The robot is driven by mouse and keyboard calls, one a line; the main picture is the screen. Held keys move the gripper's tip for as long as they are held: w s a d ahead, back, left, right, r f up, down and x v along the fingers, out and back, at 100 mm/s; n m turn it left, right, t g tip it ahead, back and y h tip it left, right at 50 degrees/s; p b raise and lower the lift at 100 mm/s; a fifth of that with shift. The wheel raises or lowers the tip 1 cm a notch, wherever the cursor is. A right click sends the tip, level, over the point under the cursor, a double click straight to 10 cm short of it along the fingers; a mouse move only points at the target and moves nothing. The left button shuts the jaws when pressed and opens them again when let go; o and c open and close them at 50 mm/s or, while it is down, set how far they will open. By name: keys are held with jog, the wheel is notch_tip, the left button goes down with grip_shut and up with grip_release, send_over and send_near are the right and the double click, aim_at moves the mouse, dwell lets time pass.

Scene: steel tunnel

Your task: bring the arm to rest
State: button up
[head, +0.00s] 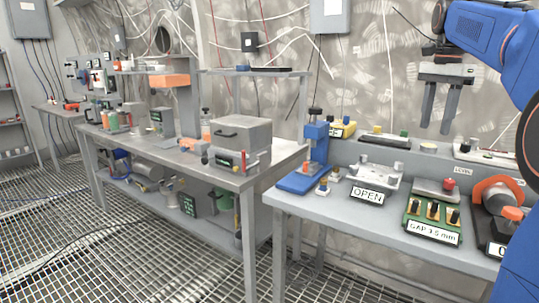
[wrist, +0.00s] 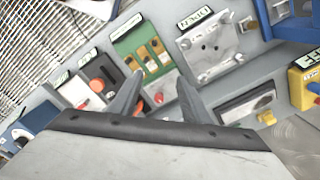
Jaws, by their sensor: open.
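My gripper (head: 437,128) hangs from the blue arm at the upper right of the head view, fingers pointing down. Its two dark fingers are apart with nothing between them. It is above the back of the grey workbench (head: 380,222), clear of the things on it. In the wrist view my gripper (wrist: 160,84) is also open and empty, with the bench and its devices beyond the fingertips.
Below stand a blue press (head: 312,160), a metal plate fixture labelled OPEN (head: 378,172), a green gap block (head: 432,218) and an orange round device (head: 497,192). A second bench (head: 170,157) with a grey box stands left. Grated floor lies in front.

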jog(key=s+a+f+n+t, duration=0.2)
jog(key=s+a+f+n, duration=0.7)
jog(key=s+f, duration=0.5)
jog(key=s+a+f+n+t, duration=0.1)
jog(key=s+a+f+n, duration=0.2)
jog(key=s+f, duration=0.5)
jog(key=s+a+f+n+t, duration=0.1)
jog(key=s+a+f+n, duration=0.2)
jog(key=s+f, duration=0.4)
notch_tip(320, 180, down, 4)
jog(key=shift+s+r+t, duration=0.1)
jog(key=shift+s+t, duration=0.2)
jog(key=shift+s, duration=0.1)
